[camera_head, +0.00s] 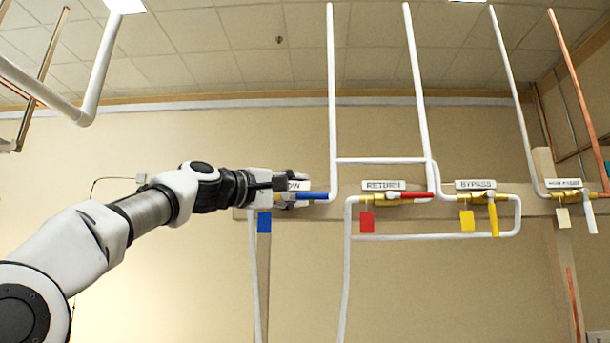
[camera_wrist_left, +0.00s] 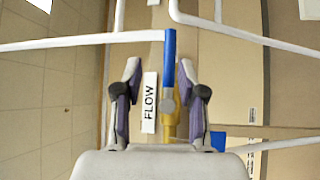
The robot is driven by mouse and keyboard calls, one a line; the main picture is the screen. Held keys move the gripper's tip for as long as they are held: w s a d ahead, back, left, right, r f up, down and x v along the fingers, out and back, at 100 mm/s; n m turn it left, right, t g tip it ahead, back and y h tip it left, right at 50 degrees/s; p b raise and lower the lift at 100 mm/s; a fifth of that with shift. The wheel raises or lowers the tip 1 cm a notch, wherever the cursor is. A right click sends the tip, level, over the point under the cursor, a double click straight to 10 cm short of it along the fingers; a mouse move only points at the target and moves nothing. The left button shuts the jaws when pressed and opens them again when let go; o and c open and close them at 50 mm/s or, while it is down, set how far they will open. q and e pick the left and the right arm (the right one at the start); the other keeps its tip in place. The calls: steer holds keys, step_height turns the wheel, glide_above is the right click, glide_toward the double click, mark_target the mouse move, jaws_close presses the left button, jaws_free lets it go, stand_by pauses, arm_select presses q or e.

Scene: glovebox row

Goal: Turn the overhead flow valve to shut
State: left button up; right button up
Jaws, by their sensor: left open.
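The flow valve has a blue lever handle (camera_head: 314,196) that lies level, in line with its pipe. In the left wrist view the blue handle (camera_wrist_left: 169,62) extends from a brass body (camera_wrist_left: 169,128) beside the FLOW label (camera_wrist_left: 149,102). My left gripper (camera_wrist_left: 160,72) is open, with one finger on each side of the handle and label; I see gaps and cannot tell the depth. In the head view my left gripper (camera_head: 294,188) covers the valve body and part of the label. A blue tag (camera_head: 264,222) hangs below. My right gripper is not in view.
To the right are a RETURN valve with a level red handle (camera_head: 416,195), a BYPASS valve with a yellow handle (camera_head: 493,219) pointing down, and a valve with a white handle (camera_head: 589,215) pointing down. White pipes (camera_head: 331,90) run around them. The wall below is mostly clear.

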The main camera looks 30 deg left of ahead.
mark_target(310, 195)
arm_select(q)
steer(key=w, duration=0.1)
steer(key=w+d+p, duration=0.1)
steer(key=w, duration=0.3)
steer(key=shift+w+d+f, duration=0.2)
steer(key=shift+f, duration=0.15)
steer(key=shift+s+a+r, duration=0.1)
steer(key=shift+s+a, duration=0.15)
steer(key=shift+s, duration=0.45)
steer(key=shift+s+r, duration=0.1)
steer(key=shift+s, duration=0.2)
steer(key=shift+c, duration=1.3)
jaws_close()
steer(key=shift+a, duration=0.1)
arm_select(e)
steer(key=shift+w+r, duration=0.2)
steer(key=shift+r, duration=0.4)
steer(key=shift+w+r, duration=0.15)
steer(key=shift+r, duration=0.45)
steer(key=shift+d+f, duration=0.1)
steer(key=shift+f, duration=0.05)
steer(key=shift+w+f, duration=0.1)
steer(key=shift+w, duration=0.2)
